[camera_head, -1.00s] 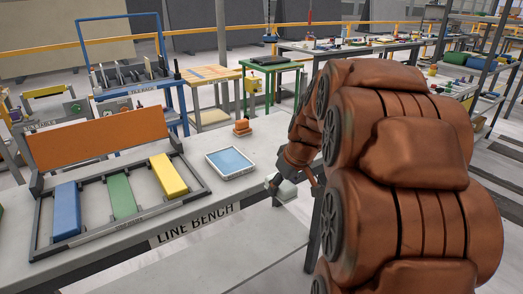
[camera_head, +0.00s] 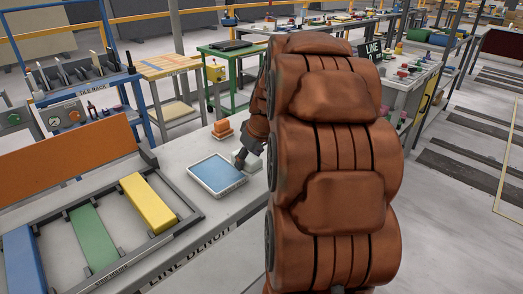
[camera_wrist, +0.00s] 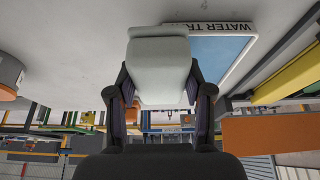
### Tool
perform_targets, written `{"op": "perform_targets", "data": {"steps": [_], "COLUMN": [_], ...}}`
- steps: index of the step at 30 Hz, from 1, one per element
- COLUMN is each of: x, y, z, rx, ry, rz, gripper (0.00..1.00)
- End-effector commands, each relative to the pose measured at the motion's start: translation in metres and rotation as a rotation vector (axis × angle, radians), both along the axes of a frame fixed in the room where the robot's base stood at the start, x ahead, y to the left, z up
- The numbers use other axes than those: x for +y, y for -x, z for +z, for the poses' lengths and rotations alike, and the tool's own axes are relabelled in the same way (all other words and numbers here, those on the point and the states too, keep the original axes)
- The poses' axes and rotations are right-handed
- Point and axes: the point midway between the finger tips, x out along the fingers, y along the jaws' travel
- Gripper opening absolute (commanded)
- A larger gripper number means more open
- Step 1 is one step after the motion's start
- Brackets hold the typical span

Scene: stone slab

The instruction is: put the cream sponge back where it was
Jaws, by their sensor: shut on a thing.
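My gripper (camera_wrist: 160,98) is shut on the cream sponge (camera_wrist: 160,60), a pale off-white block between its two fingers in the wrist view. In the head view the sponge (camera_head: 239,160) shows at the end of my arm, over the bench just right of the water tray (camera_head: 190,178). The fingertips are partly hidden there by my arm. I cannot tell whether the sponge touches the bench top.
The water tray holds blue water; its rim also shows in the wrist view (camera_wrist: 238,62). A rack with yellow (camera_head: 148,202), green and blue bars stands left on the bench (camera_head: 195,222).

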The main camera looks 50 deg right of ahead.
Motion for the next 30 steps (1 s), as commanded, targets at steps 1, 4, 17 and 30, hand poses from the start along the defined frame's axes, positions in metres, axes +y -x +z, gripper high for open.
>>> {"op": "perform_targets", "data": {"steps": [1, 4, 17, 30], "x": [-0.009, -0.023, -0.082, -0.101], "y": [-0.003, -0.009, -0.032, -0.041], "z": [0.001, -0.001, -0.006, -0.010], "rx": [-0.001, 0.001, -0.001, -0.001], "ry": [0.001, 0.000, 0.003, 0.001], "rz": [-0.003, -0.003, -0.006, -0.005], "gripper": [0.18, 0.18, 0.18, 0.18]}}
